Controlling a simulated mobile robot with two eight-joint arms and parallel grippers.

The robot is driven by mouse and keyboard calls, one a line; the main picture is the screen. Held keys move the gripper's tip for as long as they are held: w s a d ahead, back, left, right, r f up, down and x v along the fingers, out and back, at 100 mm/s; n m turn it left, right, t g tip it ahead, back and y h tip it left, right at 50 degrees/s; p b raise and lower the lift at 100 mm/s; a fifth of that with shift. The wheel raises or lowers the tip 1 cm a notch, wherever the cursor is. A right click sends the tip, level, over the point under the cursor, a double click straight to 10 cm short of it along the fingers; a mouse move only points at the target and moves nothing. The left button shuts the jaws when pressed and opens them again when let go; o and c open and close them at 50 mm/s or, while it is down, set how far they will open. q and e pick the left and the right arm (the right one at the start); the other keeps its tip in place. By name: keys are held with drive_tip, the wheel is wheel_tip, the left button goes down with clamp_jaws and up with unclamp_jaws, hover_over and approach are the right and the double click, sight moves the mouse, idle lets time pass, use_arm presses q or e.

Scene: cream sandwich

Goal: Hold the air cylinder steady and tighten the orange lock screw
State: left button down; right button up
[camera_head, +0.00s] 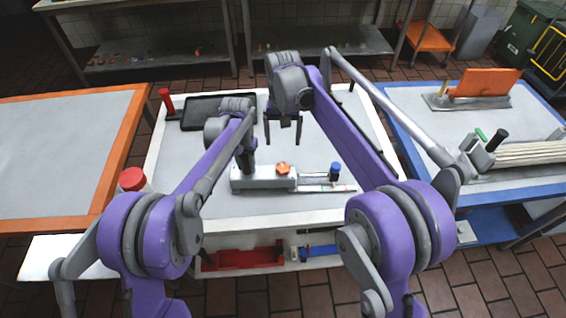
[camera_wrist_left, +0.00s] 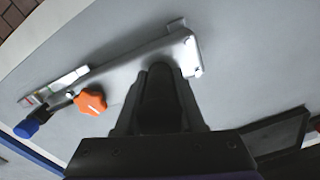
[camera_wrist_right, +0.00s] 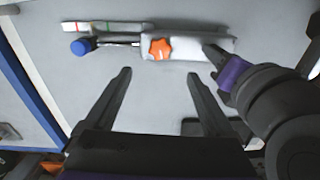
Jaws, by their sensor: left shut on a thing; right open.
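The air cylinder (camera_head: 262,180) is a grey block lying on the middle table, with a thin rod and a blue knob (camera_head: 335,169) at its right end. The orange lock screw (camera_head: 282,168) is a lobed knob on top of it; it also shows in the left wrist view (camera_wrist_left: 91,101) and the right wrist view (camera_wrist_right: 160,48). My left gripper (camera_head: 247,170) is shut on the cylinder's left part; its fingertips partly hide the body in the left wrist view. My right gripper (camera_head: 284,130) is open and empty, above the table behind the screw; its two fingers (camera_wrist_right: 160,80) point toward the cylinder.
A black tray (camera_head: 215,112) lies at the back left beside a red-handled item (camera_head: 167,101). A marked strip (camera_head: 326,188) lies alongside the rod. A red bin (camera_head: 245,258) sits under the front edge. The table front is clear.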

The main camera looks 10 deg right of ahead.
sight(283, 168)
drive_tip(key=shift+n, duration=0.3)
wheel_tip(283, 168, down, 12)
drive_tip(key=shift+f, duration=0.1)
